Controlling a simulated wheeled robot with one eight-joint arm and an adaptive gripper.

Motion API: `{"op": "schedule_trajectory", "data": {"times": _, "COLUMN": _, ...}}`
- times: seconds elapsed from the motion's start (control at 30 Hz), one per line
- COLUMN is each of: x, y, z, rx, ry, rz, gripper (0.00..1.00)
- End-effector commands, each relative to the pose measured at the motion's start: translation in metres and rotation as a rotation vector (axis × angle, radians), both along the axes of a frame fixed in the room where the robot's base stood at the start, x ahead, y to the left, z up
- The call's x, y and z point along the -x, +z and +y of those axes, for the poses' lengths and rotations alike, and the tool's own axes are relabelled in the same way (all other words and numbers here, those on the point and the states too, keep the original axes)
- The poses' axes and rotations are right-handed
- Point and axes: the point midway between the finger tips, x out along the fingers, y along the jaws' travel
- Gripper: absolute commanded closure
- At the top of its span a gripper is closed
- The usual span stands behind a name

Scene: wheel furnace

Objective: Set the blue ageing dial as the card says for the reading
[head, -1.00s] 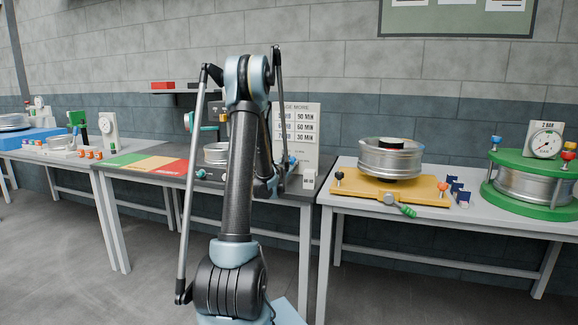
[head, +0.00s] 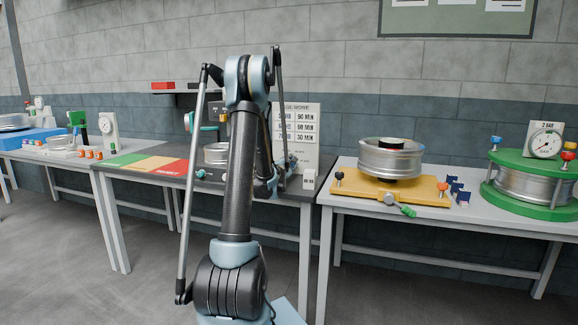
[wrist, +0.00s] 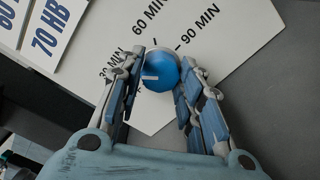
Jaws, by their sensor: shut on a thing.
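The blue ageing dial (wrist: 159,72) is in the wrist view, on a white panel (wrist: 235,40) printed with 60 MIN, 90 MIN and a partly hidden 30 MIN. My gripper (wrist: 161,82) has one finger on each side of the dial and is shut on it. A white mark on the dial points left in the picture, toward the 30 MIN side. The card (head: 305,122) in the head view lists 90 MIN, 60 MIN and 30 MIN; its left column is partly hidden by my arm. A card edge with 70 HB (wrist: 52,28) shows in the wrist view.
My arm covers much of the middle table in the head view. A yellow fixture (head: 385,190) with a wheel and a green clamp (head: 535,200) with a gauge stand right.

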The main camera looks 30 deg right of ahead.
Motion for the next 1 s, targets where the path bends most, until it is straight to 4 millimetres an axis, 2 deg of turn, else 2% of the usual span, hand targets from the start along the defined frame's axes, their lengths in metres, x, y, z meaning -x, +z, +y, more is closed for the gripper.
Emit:
{"op": "schedule_trajectory", "data": {"times": 0.47, "x": 0.0009, "y": -0.0005, "z": 0.0000, "rx": -0.009, "ry": -0.001, "rz": -0.010, "gripper": 0.90}}
{"op": "schedule_trajectory", "data": {"times": 0.5, "x": 0.0010, "y": -0.0006, "z": -0.0001, "rx": -0.009, "ry": -0.001, "rz": -0.010, "gripper": 0.60}}
{"op": "schedule_trajectory", "data": {"times": 0.57, "x": 0.0010, "y": -0.0006, "z": -0.0001, "rx": -0.009, "ry": -0.001, "rz": -0.010, "gripper": 0.47}}
{"op": "schedule_trajectory", "data": {"times": 1.0, "x": 0.0010, "y": -0.0003, "z": 0.0002, "rx": -0.009, "ry": -0.001, "rz": -0.010, "gripper": 0.46}}
